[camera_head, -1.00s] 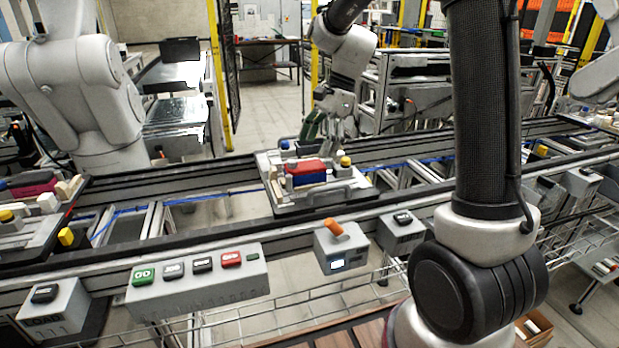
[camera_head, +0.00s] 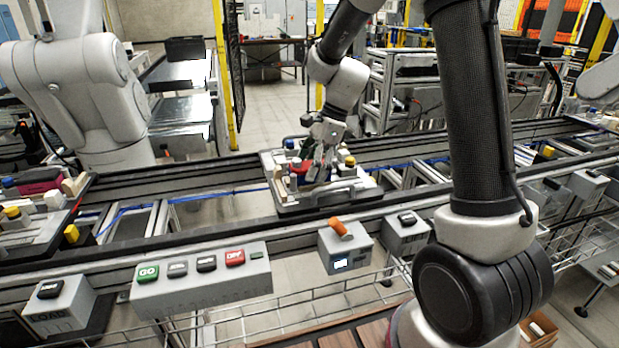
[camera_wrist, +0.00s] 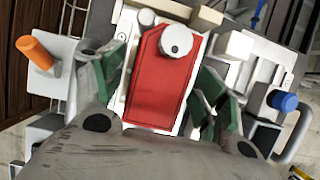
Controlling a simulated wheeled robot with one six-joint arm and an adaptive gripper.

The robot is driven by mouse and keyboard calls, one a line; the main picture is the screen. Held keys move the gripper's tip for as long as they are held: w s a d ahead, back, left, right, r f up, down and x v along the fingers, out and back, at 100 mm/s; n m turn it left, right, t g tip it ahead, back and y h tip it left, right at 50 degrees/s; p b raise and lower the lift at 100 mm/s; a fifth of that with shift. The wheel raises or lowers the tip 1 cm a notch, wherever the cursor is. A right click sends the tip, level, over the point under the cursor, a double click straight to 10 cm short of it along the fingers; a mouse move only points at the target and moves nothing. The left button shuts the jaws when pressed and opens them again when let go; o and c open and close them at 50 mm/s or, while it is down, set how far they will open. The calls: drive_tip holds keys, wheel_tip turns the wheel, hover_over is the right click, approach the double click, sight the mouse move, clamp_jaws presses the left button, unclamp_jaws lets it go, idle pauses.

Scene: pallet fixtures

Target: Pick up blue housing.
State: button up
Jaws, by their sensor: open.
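The blue housing (camera_head: 310,179) sits low on the pallet fixture (camera_head: 293,208) in the head view, beside a red housing (camera_head: 299,167), and is partly covered by my gripper. My gripper (camera_head: 318,168) is above the fixture, fingers pointing down. In the wrist view its green-padded fingers (camera_wrist: 160,92) are spread apart. The red housing (camera_wrist: 158,85), with a round grey knob, shows between and beyond them. I cannot make out the blue housing in the wrist view; the gripper body hides the lower part. Contact between fingers and parts cannot be told.
A blue cap (camera_wrist: 284,101) and a yellow cap (camera_head: 349,160) stand on the fixture near the fingers. A grey box with an orange knob (camera_head: 339,227) is in front of the rail. A button panel (camera_head: 205,277) stands front left. Another loaded pallet (camera_head: 30,232) is at left.

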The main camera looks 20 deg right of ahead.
drive_tip(key=shift+f, duration=0.25)
idle(0.5)
drive_tip(key=c, duration=1.2)
